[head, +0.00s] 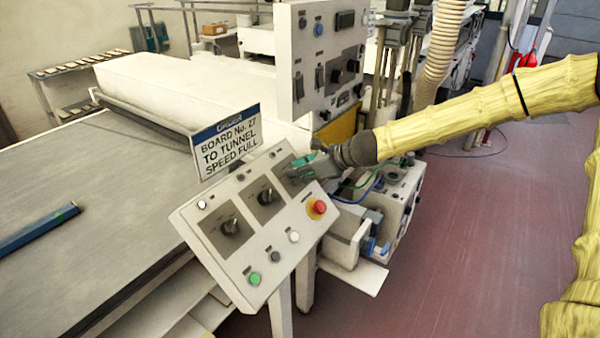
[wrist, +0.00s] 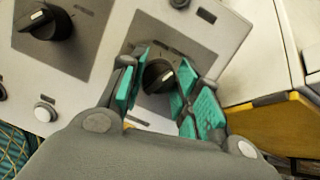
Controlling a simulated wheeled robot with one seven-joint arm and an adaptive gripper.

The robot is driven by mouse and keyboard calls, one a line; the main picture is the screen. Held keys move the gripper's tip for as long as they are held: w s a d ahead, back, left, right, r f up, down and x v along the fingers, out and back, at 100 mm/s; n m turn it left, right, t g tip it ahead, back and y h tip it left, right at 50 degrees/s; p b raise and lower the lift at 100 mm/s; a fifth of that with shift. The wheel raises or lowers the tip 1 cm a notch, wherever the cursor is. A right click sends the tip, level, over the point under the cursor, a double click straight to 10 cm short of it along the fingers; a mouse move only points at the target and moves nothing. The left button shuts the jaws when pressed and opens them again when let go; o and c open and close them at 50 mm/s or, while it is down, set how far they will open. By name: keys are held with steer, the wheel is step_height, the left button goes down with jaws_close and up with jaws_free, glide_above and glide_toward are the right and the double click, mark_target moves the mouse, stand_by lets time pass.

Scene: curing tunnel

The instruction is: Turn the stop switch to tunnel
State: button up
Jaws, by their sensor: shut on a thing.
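A grey sloping control panel (head: 215,213) carries three black rotary switches on dark plates. The near-left switch (head: 232,227) and the middle switch (head: 267,196) are free. My gripper (head: 302,172) is at the third switch, at the panel's far right end, and mostly hides it in the head view. In the wrist view my gripper (wrist: 160,80) has its teal pads on either side of that black switch (wrist: 157,76), shut on it. The switch's pointer is partly visible and its labels are too small to read. Another switch (wrist: 46,22) shows at the upper left.
A sign (head: 227,143) reading "BOARD No. 27 TO TUNNEL SPEED FULL" stands behind the panel. A red stop button (head: 318,207), a white button (head: 294,237) and a green button (head: 254,279) sit along the front. A taller control box (head: 325,60) rises behind my gripper.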

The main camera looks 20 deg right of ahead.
stand_by(0.3)
steer(key=o, duration=1)
steer(key=shift+s+r, duration=0.1)
steer(key=shift+r, duration=0.05)
steer(key=v, duration=1.1)
steer(key=shift+d+r, duration=0.15)
steer(key=shift+d, duration=0.2)
steer(key=shift+s, duration=0.2)
